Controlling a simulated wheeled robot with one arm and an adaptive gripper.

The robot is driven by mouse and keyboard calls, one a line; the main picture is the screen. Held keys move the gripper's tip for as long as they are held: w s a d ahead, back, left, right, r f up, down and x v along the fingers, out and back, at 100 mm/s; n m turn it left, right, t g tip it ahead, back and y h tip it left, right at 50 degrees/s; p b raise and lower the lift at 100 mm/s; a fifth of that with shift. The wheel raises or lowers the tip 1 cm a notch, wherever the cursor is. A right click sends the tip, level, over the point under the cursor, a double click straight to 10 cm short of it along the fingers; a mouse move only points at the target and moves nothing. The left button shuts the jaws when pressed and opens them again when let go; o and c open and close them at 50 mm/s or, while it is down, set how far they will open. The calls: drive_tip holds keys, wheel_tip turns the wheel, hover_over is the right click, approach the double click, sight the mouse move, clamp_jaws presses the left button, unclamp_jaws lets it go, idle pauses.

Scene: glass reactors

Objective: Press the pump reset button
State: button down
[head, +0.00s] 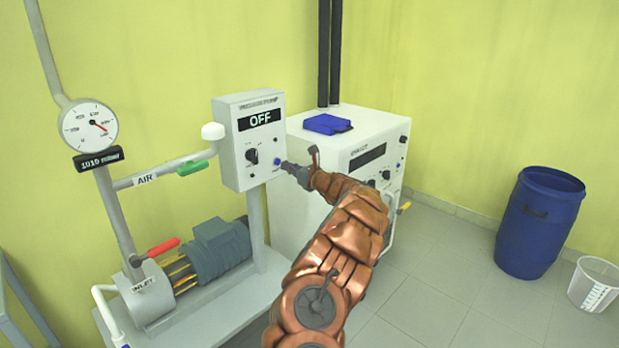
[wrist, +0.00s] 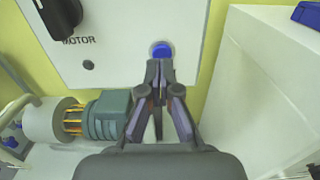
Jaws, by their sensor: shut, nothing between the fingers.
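The pump's control box (head: 239,146) is a white panel on a post with a display reading OFF (head: 260,119). A blue round button (head: 277,161) sits low on the right of its face, and the same button (wrist: 162,50) shows in the wrist view just beyond my fingertips. My gripper (head: 286,166) is shut and empty, its tips pointing at the button. In the wrist view my gripper (wrist: 159,66) overlaps the button's lower edge; I cannot tell whether it touches. A black knob (head: 252,156), marked MOTOR in the wrist view, is left of the button.
A white chiller unit (head: 308,157) stands right of the panel, with a blue item (head: 327,124) on top. The pump motor (head: 221,250) and pipes with a green handle (head: 193,168) and red handle (head: 163,247) are left and below. A blue drum (head: 540,222) stands far right.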

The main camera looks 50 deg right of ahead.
drive_tip(key=s, duration=1)
drive_tip(key=shift+s+d+b, duration=0.15)
drive_tip(key=shift+b, duration=0.2)
idle(0.3)
